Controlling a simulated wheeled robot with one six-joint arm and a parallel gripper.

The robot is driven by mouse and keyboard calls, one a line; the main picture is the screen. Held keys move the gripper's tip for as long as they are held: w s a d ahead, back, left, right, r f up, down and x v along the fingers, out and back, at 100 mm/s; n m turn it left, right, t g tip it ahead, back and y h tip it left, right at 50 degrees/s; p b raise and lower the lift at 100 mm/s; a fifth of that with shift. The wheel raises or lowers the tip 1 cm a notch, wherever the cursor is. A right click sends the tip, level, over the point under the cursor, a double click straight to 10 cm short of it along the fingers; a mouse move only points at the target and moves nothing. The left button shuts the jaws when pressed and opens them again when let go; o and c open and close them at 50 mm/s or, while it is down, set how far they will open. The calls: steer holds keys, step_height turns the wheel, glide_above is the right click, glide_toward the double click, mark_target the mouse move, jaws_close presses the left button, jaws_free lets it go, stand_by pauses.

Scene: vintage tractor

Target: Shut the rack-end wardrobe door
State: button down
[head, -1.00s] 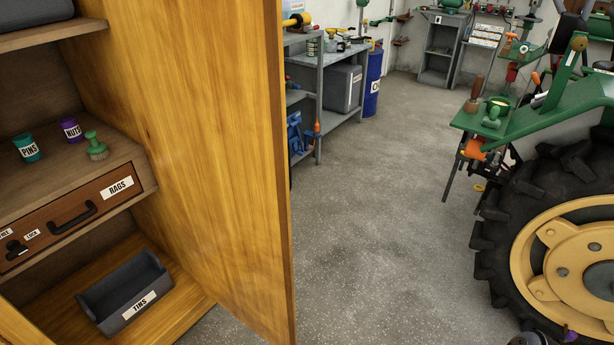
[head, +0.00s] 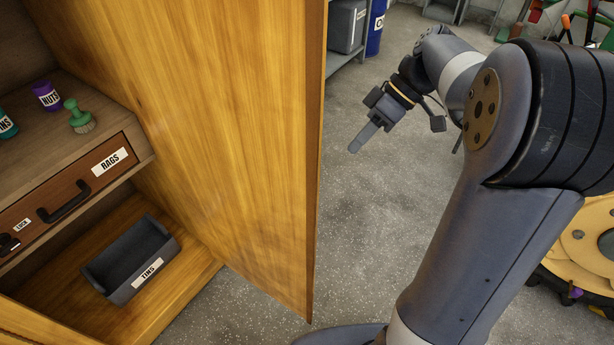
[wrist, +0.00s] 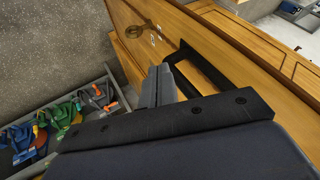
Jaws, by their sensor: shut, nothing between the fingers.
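The wooden wardrobe door (head: 225,120) stands open in the head view, its inner face towards me and its free edge near the middle of the picture. The wardrobe's inside shows at left. My gripper (head: 356,147) is shut and empty, to the right of the door's free edge, apart from it in the picture. In the wrist view the fingers (wrist: 160,82) point towards the door's outer face (wrist: 190,28), near a dark bar handle (wrist: 205,70) and a round lock plate (wrist: 140,31). I cannot tell whether they touch the door.
Inside the wardrobe are a drawer marked RAGS (head: 75,185), a grey TINS tray (head: 130,262), a purple NUTS tin (head: 46,95) and a green brush (head: 78,117). A tractor wheel (head: 580,240) stands at right. A tool shelf (wrist: 60,130) shows in the wrist view.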

steer(key=s+a+f, duration=0.5)
steer(key=a+f, duration=0.2)
steer(key=shift+a+f+p, duration=0.15)
steer(key=shift+a+p, duration=0.2)
steer(key=shift+p, duration=0.1)
